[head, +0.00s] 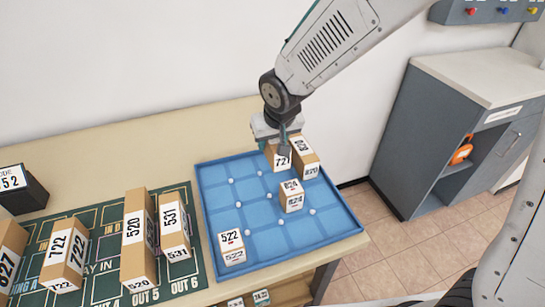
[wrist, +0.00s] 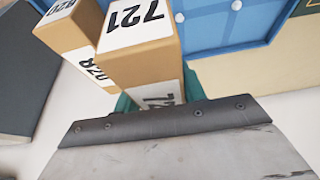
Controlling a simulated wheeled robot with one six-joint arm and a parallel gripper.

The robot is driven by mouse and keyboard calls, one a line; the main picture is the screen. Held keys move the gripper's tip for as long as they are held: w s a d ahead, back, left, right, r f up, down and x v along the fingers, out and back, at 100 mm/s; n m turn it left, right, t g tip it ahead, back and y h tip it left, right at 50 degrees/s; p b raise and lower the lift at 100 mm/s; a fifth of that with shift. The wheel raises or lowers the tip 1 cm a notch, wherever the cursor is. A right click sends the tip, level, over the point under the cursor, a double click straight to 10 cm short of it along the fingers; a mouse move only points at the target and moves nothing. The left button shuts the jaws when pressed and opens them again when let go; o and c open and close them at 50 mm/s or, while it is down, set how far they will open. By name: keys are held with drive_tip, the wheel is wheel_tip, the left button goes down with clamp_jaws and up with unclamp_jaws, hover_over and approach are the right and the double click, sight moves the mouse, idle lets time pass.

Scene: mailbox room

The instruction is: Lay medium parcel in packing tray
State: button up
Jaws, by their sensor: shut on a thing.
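My gripper (head: 284,136) is shut on a brown box parcel labelled 721 (head: 279,160). The parcel also shows large in the wrist view (wrist: 138,65), upright between my green fingers. It is at the back right of the blue packing tray (head: 345,236), close beside a parcel labelled 820 (head: 307,163). I cannot tell whether its base touches the tray floor. A parcel labelled 824 (head: 292,197) stands in the tray's right middle, and one labelled 522 (head: 232,250) stands at its front left. The wrist view also shows the tray (wrist: 222,22) and the 820 parcel (wrist: 75,38).
Left of the tray, a green sorting mat (head: 100,284) holds several upright parcels, including 520 (head: 138,245) and 531 (head: 174,228). A black code block (head: 22,192) stands at the far left. A grey cabinet (head: 420,135) stands right, across a floor gap. The tray's middle and back left are free.

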drive_tip(key=shift+f, duration=2.9)
drive_tip(key=shift+f, duration=0.1)
drive_tip(key=o, duration=1.2)
